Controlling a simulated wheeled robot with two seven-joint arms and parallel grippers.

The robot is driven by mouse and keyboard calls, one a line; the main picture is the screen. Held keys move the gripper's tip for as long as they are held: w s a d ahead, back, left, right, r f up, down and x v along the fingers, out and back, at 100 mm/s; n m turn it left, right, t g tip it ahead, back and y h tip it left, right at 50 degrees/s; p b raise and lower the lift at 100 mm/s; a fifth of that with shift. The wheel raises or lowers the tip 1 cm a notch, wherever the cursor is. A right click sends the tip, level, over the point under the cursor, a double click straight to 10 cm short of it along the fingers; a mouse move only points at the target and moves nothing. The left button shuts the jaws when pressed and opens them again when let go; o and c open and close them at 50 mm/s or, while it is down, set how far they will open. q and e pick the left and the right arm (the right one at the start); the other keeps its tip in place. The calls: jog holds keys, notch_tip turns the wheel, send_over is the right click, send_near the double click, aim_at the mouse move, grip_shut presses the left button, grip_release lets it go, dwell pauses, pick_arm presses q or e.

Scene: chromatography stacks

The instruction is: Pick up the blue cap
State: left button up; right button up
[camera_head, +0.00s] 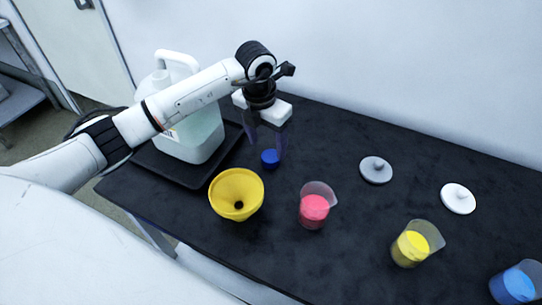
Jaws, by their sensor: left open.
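The blue cap (270,159) lies on the black table behind the yellow funnel. It is a small round dark-blue piece. My left gripper (265,150) points down from above, with its two fingers open around or just over the cap; I cannot tell the exact height. The fingers are not closed on it. My right gripper is not in view.
A white jug (200,138) stands on a black tray (174,167) left of the gripper. A yellow funnel (225,191), a red beaker (313,208), a yellow beaker (411,247) and a blue beaker (514,286) stand nearer. Grey (376,170) and white lids (458,198) lie right.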

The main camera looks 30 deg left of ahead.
aim_at(271, 156)
pick_arm(q)
jog(key=f, duration=0.4)
jog(key=shift+w+d+f, duration=0.15)
jog(key=shift+w+d, duration=0.15)
jog(key=shift+w, duration=0.05)
jog(key=c, duration=1.1)
